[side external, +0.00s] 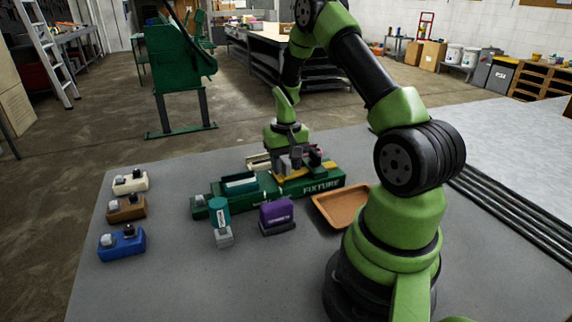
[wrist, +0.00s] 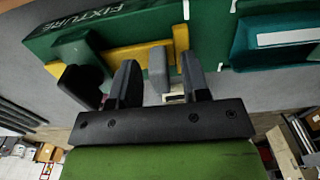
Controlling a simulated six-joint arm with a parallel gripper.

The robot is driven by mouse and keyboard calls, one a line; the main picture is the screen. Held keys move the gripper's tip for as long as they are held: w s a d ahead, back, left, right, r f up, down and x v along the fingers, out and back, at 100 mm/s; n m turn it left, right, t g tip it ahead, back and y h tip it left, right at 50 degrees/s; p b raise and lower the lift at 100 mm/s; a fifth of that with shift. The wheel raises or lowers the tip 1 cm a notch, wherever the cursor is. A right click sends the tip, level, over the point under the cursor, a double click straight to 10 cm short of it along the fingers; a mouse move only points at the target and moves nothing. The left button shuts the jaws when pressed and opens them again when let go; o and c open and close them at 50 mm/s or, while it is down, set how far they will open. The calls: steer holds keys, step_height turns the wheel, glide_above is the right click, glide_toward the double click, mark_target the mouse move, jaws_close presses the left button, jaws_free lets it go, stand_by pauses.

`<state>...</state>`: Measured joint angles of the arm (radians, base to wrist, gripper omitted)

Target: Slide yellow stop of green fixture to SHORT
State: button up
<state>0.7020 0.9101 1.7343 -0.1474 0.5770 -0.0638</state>
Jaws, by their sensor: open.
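The green fixture (side external: 325,184) lies on the grey bench and shows upside down in the wrist view (wrist: 150,18). A yellow stop (wrist: 133,57) sits on it, and a little of its yellow shows in the side view (side external: 291,176). My gripper (side external: 290,164) is low over the stop. In the wrist view my gripper (wrist: 158,62) is open, with a grey upright block (wrist: 158,72) between its two fingers, with visible gaps. A dark rounded piece (wrist: 82,84) stands beside the left finger. The stop's position marks are hidden or too small to read.
A teal tray (side external: 241,183) sits in the fixture's left part. In front stand a teal-and-grey stamp (side external: 219,207), a purple block (side external: 277,215) and an orange-brown tray (side external: 346,206). White (side external: 130,184), brown (side external: 126,208) and blue (side external: 121,246) blocks with knobs line the left.

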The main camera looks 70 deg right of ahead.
mark_target(269, 181)
steer(key=shift+f, duration=0.25)
steer(key=shift+c, duration=0.2)
jaws_close()
steer(key=shift+w+a, duration=1.6)
steer(key=shift+o, duration=0.2)
jaws_free()
step_height(269, 181, up, 10)
